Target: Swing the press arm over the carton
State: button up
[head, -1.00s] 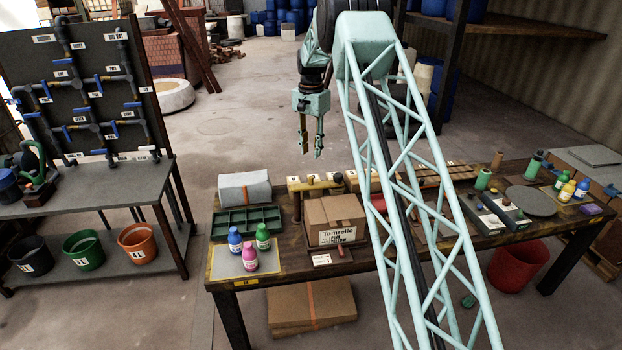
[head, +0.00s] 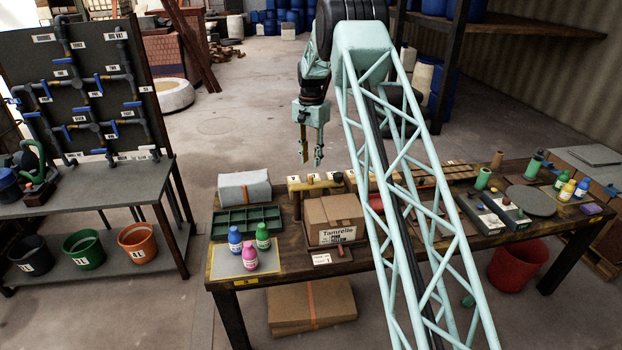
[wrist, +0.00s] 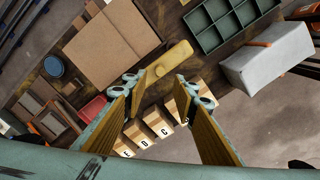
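The press arm is a yellow bar (head: 318,188) with a rounded end, lying behind the carton beside an upright brown post (head: 297,207). In the wrist view the yellow bar (wrist: 168,62) lies beside the carton, not over it. The brown cardboard carton (head: 333,217) sits on the table; its plain top (wrist: 110,45) shows at upper left in the wrist view. My gripper (head: 311,161) points down, above and behind the bar, apart from it. In the wrist view my gripper (wrist: 160,84) is open with nothing between the fingers; the bar's near end shows between and beyond the tips.
A green compartment tray (head: 247,222) and a grey-white box (head: 244,188) stand left of the carton. Lettered blocks (wrist: 135,130) line the back edge. Three bottles (head: 249,257) stand at front left. My lattice arm link hides part of the table's middle.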

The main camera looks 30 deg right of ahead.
aim_at(311, 177)
jog(key=shift+f, duration=4.7)
jog(key=shift+c, duration=0.7)
grip_shut()
